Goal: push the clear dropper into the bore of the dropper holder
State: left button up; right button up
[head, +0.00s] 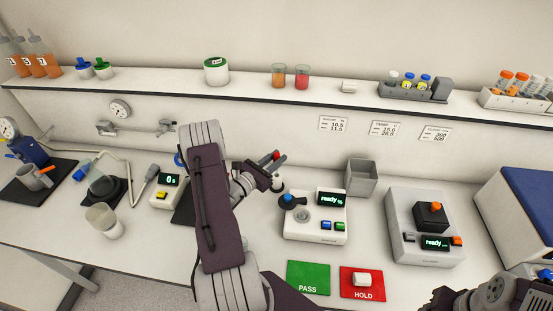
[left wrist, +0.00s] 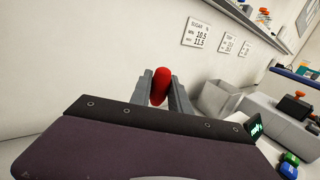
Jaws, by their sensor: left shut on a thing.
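My left gripper (head: 272,163) is shut on the red bulb of the dropper (head: 276,155), above the bench near its back wall. In the left wrist view, the red bulb (left wrist: 160,86) sits between the two grey fingers of the left gripper (left wrist: 163,92). The dropper's clear tube is hidden in both views. A small white piece (head: 277,184) shows just under the gripper, partly covered. It may be the dropper holder, but its bore cannot be made out. My right gripper (head: 443,300) shows only in part at the bottom right edge, and its jaws are unclear.
A white meter reading "ready" (head: 318,221) stands right of the gripper. Behind it is a grey open bin (head: 361,177). Another grey device (head: 423,222) stands farther right. The green PASS mat (head: 308,275) and red HOLD mat (head: 362,292) lie in front. A shelf runs above.

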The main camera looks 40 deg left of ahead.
pick_arm(q)
jog(key=shift+f+b, duration=1.5)
jog(key=shift+f, duration=0.15)
jog(key=o, duration=0.9)
jog(key=shift+s, duration=0.1)
jog(key=s, duration=0.3)
jog(key=s+b, duration=0.1)
jog(key=s, duration=0.2)
jog(key=s+b, duration=0.1)
jog(key=s, duration=0.2)
jog(key=shift+a, duration=0.35)
jog(key=shift+w, duration=0.1)
